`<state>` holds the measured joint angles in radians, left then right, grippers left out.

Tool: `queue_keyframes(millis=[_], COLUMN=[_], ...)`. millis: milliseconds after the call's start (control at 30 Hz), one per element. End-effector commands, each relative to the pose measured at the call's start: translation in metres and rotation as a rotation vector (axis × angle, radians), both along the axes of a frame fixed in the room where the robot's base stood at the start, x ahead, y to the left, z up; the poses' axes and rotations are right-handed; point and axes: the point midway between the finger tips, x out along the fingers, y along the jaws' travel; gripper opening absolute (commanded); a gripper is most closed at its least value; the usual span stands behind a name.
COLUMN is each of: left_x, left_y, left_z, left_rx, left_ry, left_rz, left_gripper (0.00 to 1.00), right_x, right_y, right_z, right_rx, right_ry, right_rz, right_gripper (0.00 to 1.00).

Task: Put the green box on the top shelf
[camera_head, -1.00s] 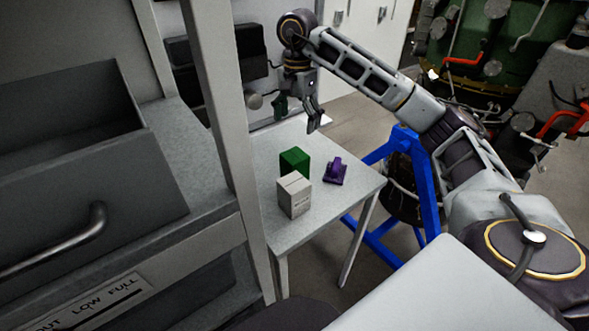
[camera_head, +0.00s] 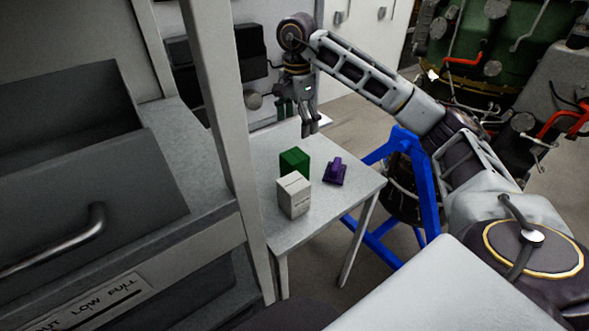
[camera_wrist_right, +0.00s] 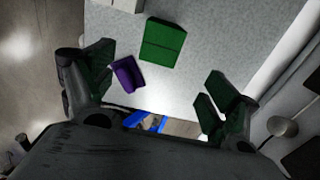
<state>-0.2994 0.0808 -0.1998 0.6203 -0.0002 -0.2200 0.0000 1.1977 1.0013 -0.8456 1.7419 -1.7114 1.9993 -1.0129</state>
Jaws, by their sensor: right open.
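The green box (camera_head: 295,162) stands on the small grey table (camera_head: 318,223), behind a white box. It also shows in the right wrist view (camera_wrist_right: 162,43), top centre, beyond the open fingers. My right gripper (camera_head: 307,130) hangs above the table's far part, pointing down, empty and apart from the green box. In the wrist view its two fingers (camera_wrist_right: 160,88) are spread wide. My left gripper is not in view. I cannot tell which surface is the top shelf; a grey shelf frame (camera_head: 215,110) rises at the left.
A white box (camera_head: 293,196) stands just in front of the green box. A purple object (camera_head: 335,172) lies to its right. An open grey drawer (camera_head: 80,190) with a handle fills the left. A blue stand (camera_head: 420,185) is right of the table.

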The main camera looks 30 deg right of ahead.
Motion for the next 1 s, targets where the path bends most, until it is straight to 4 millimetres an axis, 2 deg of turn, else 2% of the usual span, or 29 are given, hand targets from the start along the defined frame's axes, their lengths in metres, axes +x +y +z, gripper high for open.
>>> queue_keyframes(millis=[633, 800, 1000], left_x=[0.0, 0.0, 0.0], left_y=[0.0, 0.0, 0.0], left_z=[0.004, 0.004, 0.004], left_rx=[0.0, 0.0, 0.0], left_ry=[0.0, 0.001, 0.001], left_rz=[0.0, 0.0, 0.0], left_gripper=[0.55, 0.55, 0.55], right_x=[0.0, 0.0, 0.0], right_y=[0.0, 0.0, 0.0], right_z=[-0.069, -0.077, -0.078], right_rx=[0.0, -0.001, -0.001], right_ry=[0.001, 0.0, 0.0], right_rz=[0.0, 0.0, 0.0], right_gripper=[0.88, 0.88, 0.88])
